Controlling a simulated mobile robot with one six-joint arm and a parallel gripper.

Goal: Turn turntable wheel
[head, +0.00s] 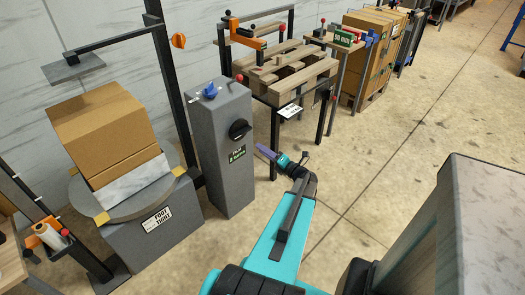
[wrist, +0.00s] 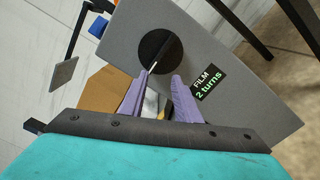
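A round black wheel with a raised grip bar (head: 239,130) sits on the face of a grey control post (head: 222,170). In the wrist view the wheel (wrist: 160,52) is just beyond my fingertips. My gripper (head: 262,150) has purple fingers, which show in the wrist view (wrist: 163,76) apart with nothing between them. In the head view it is right of and below the wheel, apart from it. The left fingertip overlaps the wheel's lower edge in the wrist view. The round grey turntable (head: 127,208) carries a tilted cardboard box (head: 105,130) partly wrapped in white.
A label reading "FILM 2 turns" (wrist: 206,84) is below the wheel. A blue knob (head: 210,91) and a red button are on the post's top. A black-legged stand with a wooden pallet (head: 285,72) is behind my gripper. Open floor (head: 385,130) lies to the right.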

